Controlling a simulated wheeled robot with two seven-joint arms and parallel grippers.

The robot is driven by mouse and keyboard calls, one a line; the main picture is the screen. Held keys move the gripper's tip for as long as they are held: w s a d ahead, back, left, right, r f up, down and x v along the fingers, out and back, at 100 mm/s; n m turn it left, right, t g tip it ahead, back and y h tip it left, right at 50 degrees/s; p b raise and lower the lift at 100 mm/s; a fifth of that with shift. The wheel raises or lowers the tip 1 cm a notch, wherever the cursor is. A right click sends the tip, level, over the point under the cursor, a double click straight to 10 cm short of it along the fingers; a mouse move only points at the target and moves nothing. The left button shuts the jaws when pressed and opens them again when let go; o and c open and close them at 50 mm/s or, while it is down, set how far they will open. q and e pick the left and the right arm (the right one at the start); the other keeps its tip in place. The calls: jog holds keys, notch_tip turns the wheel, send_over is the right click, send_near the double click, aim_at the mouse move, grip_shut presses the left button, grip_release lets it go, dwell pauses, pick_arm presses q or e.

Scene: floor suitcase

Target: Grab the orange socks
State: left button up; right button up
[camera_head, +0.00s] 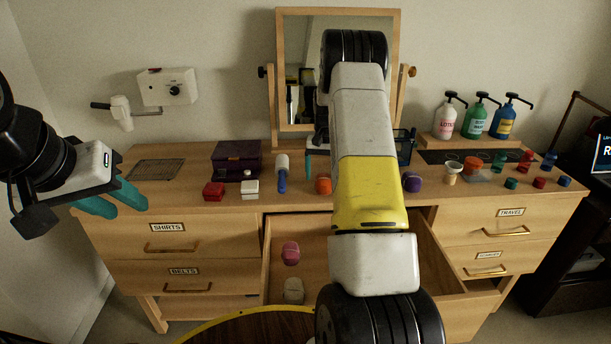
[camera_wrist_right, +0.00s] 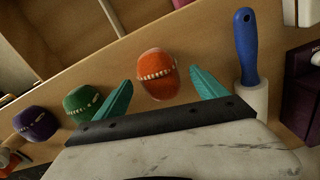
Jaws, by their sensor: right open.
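The orange socks (camera_head: 322,185), a rolled bundle with a pale beaded band, lie on the dresser top near its front edge. In the right wrist view the orange socks (camera_wrist_right: 157,70) sit between the two teal fingertips of my right gripper (camera_wrist_right: 161,82), with space on both sides. That gripper is open and holds nothing. In the head view its arm hides most of it; one teal finger (camera_head: 309,165) shows just behind the socks. My left gripper (camera_head: 128,210) is at the far left by the dresser's left end, its teal fingers apart and empty.
Green (camera_wrist_right: 84,103) and purple (camera_wrist_right: 36,124) rolled socks lie on the other side. An open drawer (camera_head: 440,250) below holds pink (camera_head: 290,253) and cream (camera_head: 293,290) rolls. A mirror (camera_head: 297,70) stands behind.

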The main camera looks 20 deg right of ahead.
aim_at(324, 176)
notch_tip(324, 176, down, 4)
jog(key=shift+s+r, duration=0.1)
jog(key=shift+r, duration=0.1)
jog(key=c, duration=1.4)
jog(key=shift+c, duration=0.2)
jog(key=shift+r, duration=0.2)
